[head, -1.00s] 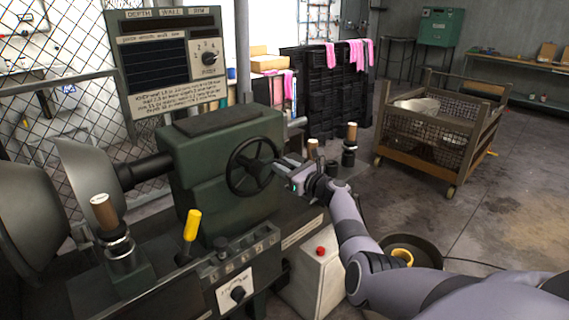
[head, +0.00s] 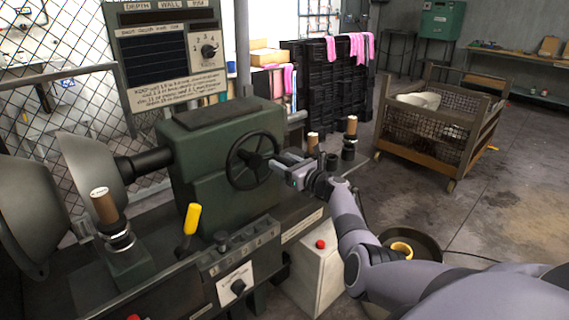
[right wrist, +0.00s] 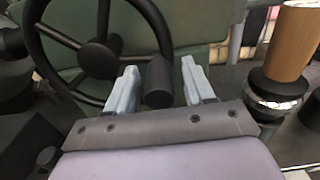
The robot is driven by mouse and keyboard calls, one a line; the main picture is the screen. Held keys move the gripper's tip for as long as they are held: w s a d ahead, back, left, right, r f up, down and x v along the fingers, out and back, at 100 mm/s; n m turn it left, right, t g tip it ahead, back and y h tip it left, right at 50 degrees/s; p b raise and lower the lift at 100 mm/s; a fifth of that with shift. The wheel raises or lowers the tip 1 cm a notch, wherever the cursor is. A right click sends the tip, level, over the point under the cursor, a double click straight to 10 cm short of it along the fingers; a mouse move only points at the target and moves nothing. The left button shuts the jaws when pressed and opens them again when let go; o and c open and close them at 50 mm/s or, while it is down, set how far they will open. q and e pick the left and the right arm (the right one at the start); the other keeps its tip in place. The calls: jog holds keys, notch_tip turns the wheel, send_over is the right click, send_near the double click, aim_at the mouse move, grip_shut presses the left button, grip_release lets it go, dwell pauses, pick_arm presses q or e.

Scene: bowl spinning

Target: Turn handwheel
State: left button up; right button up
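The black handwheel (head: 237,177) is on the right end of a dark green machine housing (head: 218,140). In the right wrist view its rim, hub and spokes (right wrist: 98,58) fill the upper left. Its dark cylindrical handle (right wrist: 158,82) stands out toward the camera. My right gripper (head: 280,166) is at the right side of the wheel. In the right wrist view the pale fingers of this gripper (right wrist: 160,88) are apart, one on each side of the handle. A narrow gap seems to show on both sides. My left gripper is not in view.
A yellow-handled lever (head: 192,218) and a wooden-topped knob (head: 104,207) stand on the machine's front. A white box with a red button (head: 320,244) is below my right arm. Another wooden-topped post (right wrist: 289,45) is right of the gripper. A wire cart (head: 440,140) stands farther right.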

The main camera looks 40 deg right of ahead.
jog(key=shift+s+r+p, duration=0.1)
jog(key=shift+s+p, duration=0.25)
jog(key=shift+s, duration=0.2)
jog(key=s+p, duration=0.1)
jog(key=s, duration=0.5)
jog(key=shift+d+p, duration=0.3)
